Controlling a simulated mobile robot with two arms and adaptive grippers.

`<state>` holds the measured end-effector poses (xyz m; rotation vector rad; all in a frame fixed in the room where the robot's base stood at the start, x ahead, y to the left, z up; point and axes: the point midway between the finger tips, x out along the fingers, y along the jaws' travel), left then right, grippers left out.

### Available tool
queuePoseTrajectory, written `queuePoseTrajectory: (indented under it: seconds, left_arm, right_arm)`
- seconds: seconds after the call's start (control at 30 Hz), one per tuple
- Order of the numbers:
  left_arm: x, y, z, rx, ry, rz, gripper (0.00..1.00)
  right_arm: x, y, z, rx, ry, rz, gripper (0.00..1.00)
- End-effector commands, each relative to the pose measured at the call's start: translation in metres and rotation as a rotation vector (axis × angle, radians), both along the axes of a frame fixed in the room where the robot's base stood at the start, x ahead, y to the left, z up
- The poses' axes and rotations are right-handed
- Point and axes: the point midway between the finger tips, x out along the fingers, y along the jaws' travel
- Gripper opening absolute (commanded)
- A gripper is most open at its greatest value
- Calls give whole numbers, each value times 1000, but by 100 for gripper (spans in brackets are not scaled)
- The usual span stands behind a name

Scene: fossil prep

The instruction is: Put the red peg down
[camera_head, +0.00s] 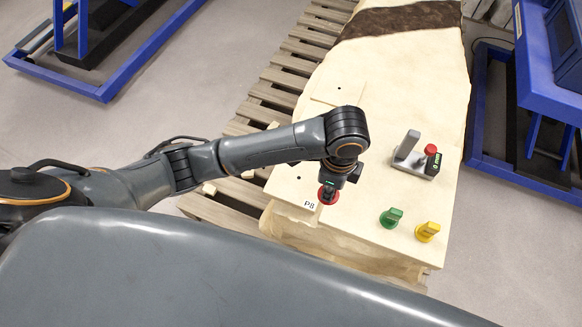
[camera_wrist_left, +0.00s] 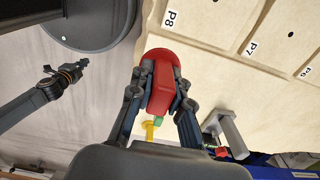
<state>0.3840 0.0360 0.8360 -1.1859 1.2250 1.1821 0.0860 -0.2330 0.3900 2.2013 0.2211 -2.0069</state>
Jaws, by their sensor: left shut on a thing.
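The red peg (camera_wrist_left: 160,88) is held between the two fingers of my left gripper (camera_wrist_left: 160,84). Its round red end faces the pale slab in the left wrist view. In the head view, the red peg (camera_head: 328,197) shows under my left gripper (camera_head: 329,187), beside the P8 label (camera_head: 310,205) near the slab's front left. I cannot tell whether the peg touches the slab. In the left wrist view, my right gripper (camera_wrist_left: 66,74) is small at the left, away from the slab; its finger opening is unclear.
A green peg (camera_head: 391,217) and a yellow peg (camera_head: 427,231) stand right of the red one on the pale slab (camera_head: 400,85). A grey fixture (camera_head: 407,150) with a red button (camera_head: 431,149) stands behind them. Blue frames (camera_head: 497,168) flank the pallet (camera_head: 285,75).

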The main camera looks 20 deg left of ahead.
Motion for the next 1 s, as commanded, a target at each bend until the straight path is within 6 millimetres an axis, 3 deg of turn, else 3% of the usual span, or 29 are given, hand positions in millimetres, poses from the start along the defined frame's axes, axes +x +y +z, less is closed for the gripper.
queuePoseTrajectory:
  seconds: [0.3,0.4,0.8,1.0]
  left_arm:
    - [48,65,-34,6,2,7,0]
    - [57,76,-56,4,4,5,0]
    - [77,101,-95,3,2,3,0]
    - [77,100,-121,1,1,0,0]
  right_arm:
    - [1,-10,7,-13,-1,-2,0]
    - [1,-10,6,-12,-1,-1,0]
    - [1,1,6,2,-1,2,0]
    - [1,4,4,5,-1,1,0]
